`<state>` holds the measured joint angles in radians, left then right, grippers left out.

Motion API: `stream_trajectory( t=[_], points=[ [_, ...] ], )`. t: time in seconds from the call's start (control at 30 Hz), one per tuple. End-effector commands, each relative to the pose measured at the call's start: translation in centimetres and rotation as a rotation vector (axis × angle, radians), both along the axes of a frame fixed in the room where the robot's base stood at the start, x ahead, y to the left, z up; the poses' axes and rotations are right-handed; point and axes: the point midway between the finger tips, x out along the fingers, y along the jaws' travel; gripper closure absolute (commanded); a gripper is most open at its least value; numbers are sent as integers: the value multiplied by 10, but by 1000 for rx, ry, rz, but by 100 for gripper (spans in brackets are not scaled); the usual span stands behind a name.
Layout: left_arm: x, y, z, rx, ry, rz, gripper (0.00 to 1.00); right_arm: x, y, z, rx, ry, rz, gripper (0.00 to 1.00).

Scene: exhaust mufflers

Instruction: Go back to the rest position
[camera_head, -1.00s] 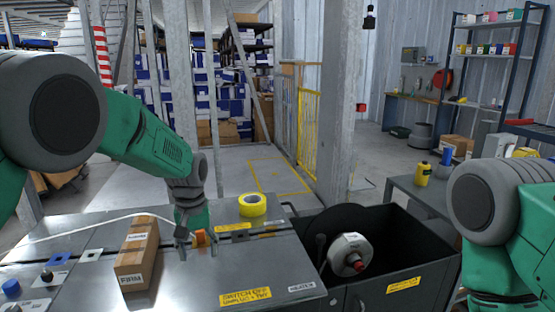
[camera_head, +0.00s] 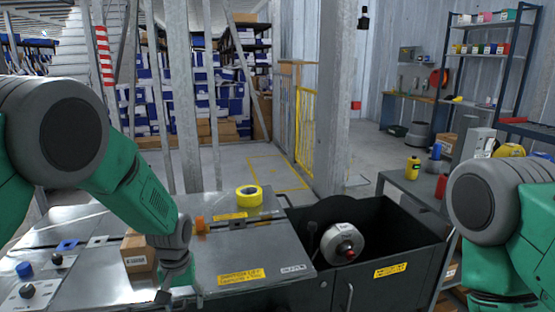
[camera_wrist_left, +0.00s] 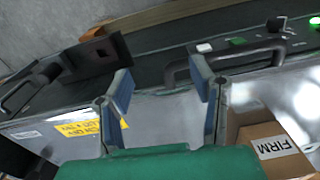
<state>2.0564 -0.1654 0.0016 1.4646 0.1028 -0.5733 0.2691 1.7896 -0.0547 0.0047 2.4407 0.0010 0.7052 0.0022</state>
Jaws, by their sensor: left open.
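My left gripper (camera_head: 178,292) is low over the near edge of the grey metal table (camera_head: 225,258) in the head view, in front of the cardboard box. In the left wrist view its two blue-grey fingers (camera_wrist_left: 163,92) are spread apart with nothing between them. My right arm shows at the right edge of the head view, but its gripper is out of the picture. The cardboard box (camera_head: 138,262) is partly hidden behind my left wrist; its FIRM label (camera_wrist_left: 274,147) shows in the left wrist view.
A yellow tape roll (camera_head: 249,196) and an orange piece (camera_head: 200,225) are at the table's far side. A dark open bin (camera_head: 405,235) to the right holds a round muffler-like part (camera_head: 342,240). A blue knob (camera_head: 24,269) is at the left.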

Motion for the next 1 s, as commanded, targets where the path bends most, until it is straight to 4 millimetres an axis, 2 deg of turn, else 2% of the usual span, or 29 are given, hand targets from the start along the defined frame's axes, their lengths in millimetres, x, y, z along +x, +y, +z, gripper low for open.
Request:
stream_trajectory(
  t=[0.17,0.27,0.33,0.4,0.5,0.6,0.7,0.77,1.0],
  points=[
    [-54,19,-55,10,7,-33,50,0,0,0,0,1,0,100],
    [-110,33,-93,17,9,-71,50,0,0,0,0,1,0,100],
    [-160,43,-115,19,7,-106,50,0,0,0,0,1,0,100],
    [-210,50,-129,18,3,-143,50,0,0,0,0,1,0,100],
    [-272,57,-133,13,-6,-190,50,0,0,0,0,1,0,100],
    [-318,60,-127,6,-16,-225,50,0,0,0,0,1,0,100],
    [-344,61,-119,-1,-25,-248,50,0,0,0,0,1,0,100],
    [-352,61,-116,-3,-30,-255,50,0,0,0,0,1,0,100],
    [-357,61,-114,-4,-35,-260,50,0,0,0,0,1,0,100]
  ],
)
